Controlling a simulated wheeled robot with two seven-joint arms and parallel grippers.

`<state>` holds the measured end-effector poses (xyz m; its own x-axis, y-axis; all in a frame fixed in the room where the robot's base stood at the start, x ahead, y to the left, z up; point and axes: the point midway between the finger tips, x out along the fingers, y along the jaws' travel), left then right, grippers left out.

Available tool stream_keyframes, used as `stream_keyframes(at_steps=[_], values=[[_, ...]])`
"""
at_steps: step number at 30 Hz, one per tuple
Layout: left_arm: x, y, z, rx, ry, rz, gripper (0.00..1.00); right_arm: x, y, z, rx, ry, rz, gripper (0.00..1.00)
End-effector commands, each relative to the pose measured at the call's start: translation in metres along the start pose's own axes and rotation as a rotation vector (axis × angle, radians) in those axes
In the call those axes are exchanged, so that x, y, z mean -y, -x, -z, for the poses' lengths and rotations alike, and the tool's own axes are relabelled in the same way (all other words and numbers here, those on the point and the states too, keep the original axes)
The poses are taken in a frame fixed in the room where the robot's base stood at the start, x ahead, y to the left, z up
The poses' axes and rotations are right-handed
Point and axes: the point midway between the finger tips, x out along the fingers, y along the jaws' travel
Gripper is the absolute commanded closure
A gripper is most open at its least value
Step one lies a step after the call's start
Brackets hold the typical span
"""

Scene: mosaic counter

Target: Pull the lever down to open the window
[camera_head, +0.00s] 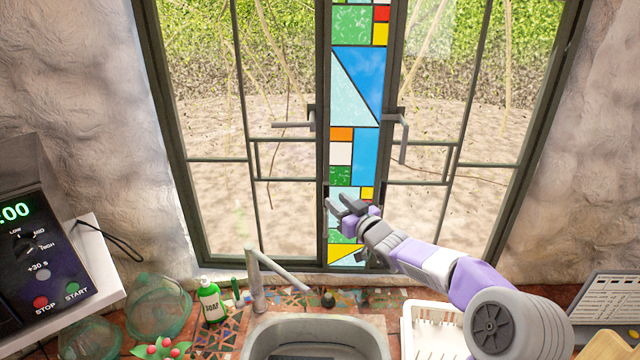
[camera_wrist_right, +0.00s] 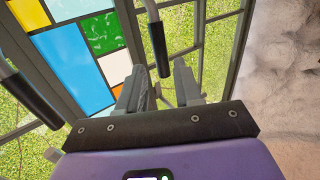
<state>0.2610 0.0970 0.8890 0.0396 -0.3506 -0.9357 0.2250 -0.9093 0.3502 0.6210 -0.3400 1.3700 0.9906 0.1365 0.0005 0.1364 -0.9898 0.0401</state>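The window has two dark-framed casements with a stained-glass strip (camera_head: 356,85) between them. The right lever (camera_head: 403,140) is grey and bent, with its grip hanging straight down. The left lever (camera_head: 293,125) lies level, pointing left. My right gripper (camera_head: 340,207) is open and empty, in front of the strip and below both levers in the head view. In the right wrist view, my fingers (camera_wrist_right: 158,92) stand apart; one lever's dark grip (camera_wrist_right: 158,45) shows beyond the gap, not touched. Another lever grip (camera_wrist_right: 30,98) shows at the left edge. My left gripper is not in view.
Below the window are a sink (camera_head: 317,328) with a faucet (camera_head: 255,280), a green soap bottle (camera_head: 211,302) and a white rack (camera_head: 430,325). A microwave (camera_head: 35,240) stands at left. Rough walls flank the window. Space before the left casement looks clear.

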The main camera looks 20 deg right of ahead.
Motion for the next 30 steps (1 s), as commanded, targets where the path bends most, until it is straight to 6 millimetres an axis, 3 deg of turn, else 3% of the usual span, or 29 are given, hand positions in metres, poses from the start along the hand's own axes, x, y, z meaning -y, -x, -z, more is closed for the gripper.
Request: stream_keyframes(at_steps=[6,12,24,30], values=[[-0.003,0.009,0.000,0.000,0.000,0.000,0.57,0.002,-0.035,0.001,0.001,-0.003,0.003,0.66],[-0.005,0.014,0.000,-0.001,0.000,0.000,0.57,0.002,-0.057,0.000,0.001,-0.003,0.003,0.66],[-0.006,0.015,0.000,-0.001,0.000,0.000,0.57,0.001,-0.065,-0.001,0.001,-0.002,0.001,0.66],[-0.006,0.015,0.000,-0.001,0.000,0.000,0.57,0.001,-0.065,-0.001,0.001,-0.002,0.001,0.95]])
